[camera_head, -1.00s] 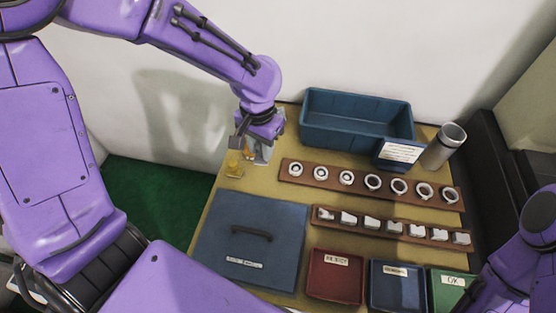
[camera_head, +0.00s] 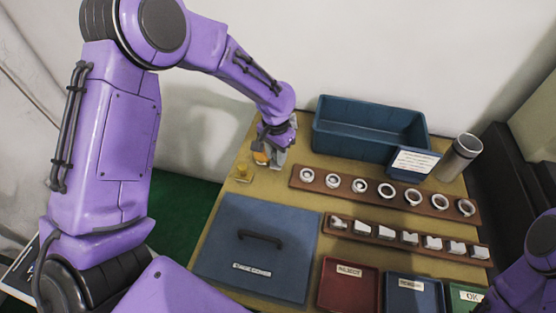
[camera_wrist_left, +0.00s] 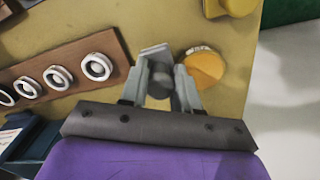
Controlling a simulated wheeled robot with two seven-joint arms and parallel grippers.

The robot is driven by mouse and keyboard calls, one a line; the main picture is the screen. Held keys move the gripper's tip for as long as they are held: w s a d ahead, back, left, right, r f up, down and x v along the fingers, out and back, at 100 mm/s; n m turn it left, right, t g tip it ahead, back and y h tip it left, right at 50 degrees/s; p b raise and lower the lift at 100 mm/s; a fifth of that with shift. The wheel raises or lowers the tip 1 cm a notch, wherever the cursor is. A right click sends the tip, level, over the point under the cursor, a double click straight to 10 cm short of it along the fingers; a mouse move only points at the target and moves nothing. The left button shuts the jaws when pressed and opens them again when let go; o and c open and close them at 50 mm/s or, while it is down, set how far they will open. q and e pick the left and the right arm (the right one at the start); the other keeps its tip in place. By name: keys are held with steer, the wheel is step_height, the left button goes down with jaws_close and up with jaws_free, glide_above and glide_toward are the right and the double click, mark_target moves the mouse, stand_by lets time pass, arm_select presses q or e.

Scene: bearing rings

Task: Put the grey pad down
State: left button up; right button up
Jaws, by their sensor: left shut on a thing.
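My left gripper (camera_head: 271,153) is low over the back left of the yellow table, beyond the blue lidded box. In the left wrist view my left gripper (camera_wrist_left: 160,92) is shut on a dark grey piece, the grey pad (camera_wrist_left: 160,78), between its two light fingers. A pale grey plate-like part (camera_wrist_left: 156,52) shows just beyond the fingertips. I cannot tell whether the pad touches the table. A round orange-yellow piece (camera_wrist_left: 204,68) lies right beside one finger; it also shows next to the gripper in the head view (camera_head: 261,157). My right gripper is out of view.
A yellow block (camera_head: 242,172) stands near the table's left edge. A wooden strip of rings (camera_head: 387,190), a strip of white blocks (camera_head: 408,238), a blue bin (camera_head: 369,128), a metal cylinder (camera_head: 459,157), the blue lidded box (camera_head: 256,248) and a red tray (camera_head: 348,286) are around.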

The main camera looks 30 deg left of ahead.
arm_select(q)
steer(key=shift+w+d+f, duration=0.15)
steer(key=shift+d+f, duration=0.95)
steer(key=shift+f, duration=0.3)
steer(key=shift+a+f, duration=0.25)
steer(key=shift+a, duration=0.25)
steer(key=o, duration=1)
steer(key=shift+d+r, duration=0.15)
steer(key=shift+d, duration=0.1)
steer(key=shift+a, duration=0.1)
steer(key=shift+w+r, duration=0.1)
steer(key=shift+r, duration=0.2)
step_height(320, 180, up, 11)
steer(key=shift+r, duration=0.2)
